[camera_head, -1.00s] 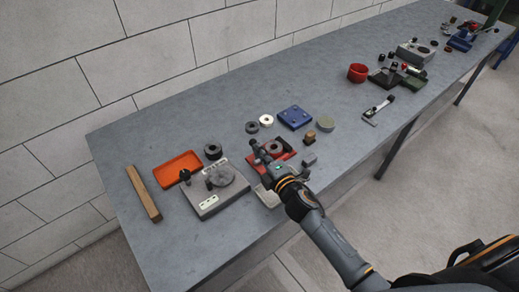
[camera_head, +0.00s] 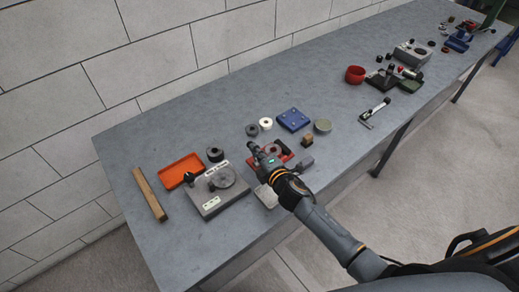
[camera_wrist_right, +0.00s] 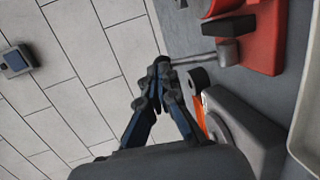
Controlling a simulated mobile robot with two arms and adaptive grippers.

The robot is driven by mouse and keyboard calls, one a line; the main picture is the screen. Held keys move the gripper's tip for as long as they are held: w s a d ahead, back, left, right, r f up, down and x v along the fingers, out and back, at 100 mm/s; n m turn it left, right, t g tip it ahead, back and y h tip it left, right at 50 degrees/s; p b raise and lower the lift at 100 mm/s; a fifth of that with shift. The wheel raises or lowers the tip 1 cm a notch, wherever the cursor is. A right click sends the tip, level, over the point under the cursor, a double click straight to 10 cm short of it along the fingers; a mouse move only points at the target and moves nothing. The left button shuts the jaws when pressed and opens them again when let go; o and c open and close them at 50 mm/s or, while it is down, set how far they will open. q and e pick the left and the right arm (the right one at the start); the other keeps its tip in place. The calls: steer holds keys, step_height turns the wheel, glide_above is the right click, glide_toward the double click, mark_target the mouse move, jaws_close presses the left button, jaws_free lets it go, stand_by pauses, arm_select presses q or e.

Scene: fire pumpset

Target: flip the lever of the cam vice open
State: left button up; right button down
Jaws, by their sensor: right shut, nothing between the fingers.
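The cam vice (camera_head: 287,157) is the red fixture on the bench, partly hidden behind my right gripper and forearm in the head view. In the right wrist view its red body (camera_wrist_right: 263,40) is at the upper right. A grey rod (camera_wrist_right: 193,59), apparently its lever, sticks out from it toward my fingers. My right gripper (camera_head: 252,149) is shut and empty beside the vice. In the wrist view its fingertips (camera_wrist_right: 160,72) are close to the rod's free end; I cannot tell whether they touch. My left gripper is in neither view.
A grey fixture (camera_head: 211,204) with a round disc, an orange tray (camera_head: 178,172) and a wooden bar (camera_head: 149,194) lie left of the vice. A blue plate (camera_head: 293,119), rings and a green-grey bowl (camera_head: 322,126) stand behind it.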

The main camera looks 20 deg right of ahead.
steer(key=shift+a+b+x, duration=0.2)
steer(key=shift+b+x, duration=0.2)
steer(key=shift+x, duration=0.65)
steer(key=shift+r, duration=0.15)
